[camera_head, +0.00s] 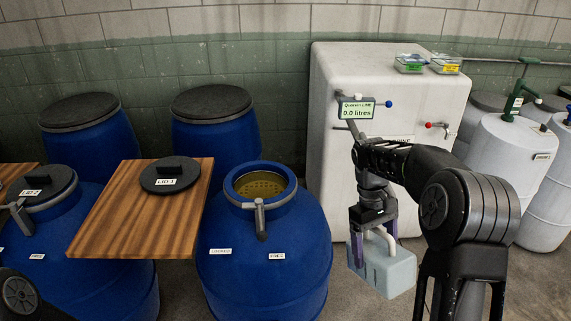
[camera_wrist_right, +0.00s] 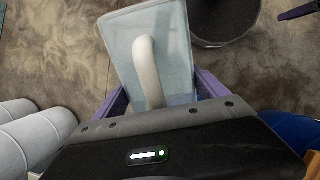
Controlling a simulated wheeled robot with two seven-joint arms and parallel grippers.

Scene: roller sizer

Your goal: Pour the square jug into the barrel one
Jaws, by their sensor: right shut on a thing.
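The square jug (camera_head: 390,275) is pale blue and translucent with a cream handle. My right gripper (camera_head: 373,240) is shut on the jug, its purple fingers at the handle end, and holds it right of barrel one. The jug (camera_wrist_right: 122,45) and its handle (camera_wrist_right: 148,75) also show in the right wrist view between the fingers; its contents cannot be made out. Barrel one (camera_head: 225,285) is blue, with its mouth (camera_head: 258,186) open on a yellowish perforated insert. A grey lever (camera_head: 260,218) hangs at its rim, nearer the FREE label. LID 1 (camera_head: 170,175) lies on a wooden board.
The wooden board (camera_head: 115,225) lies left of barrel one. A lidded LID 2 barrel (camera_head: 120,290) stands further left, with two blue barrels behind. A white tank (camera_head: 335,80) with a display reading 0.0 litres (camera_head: 357,110) stands behind.

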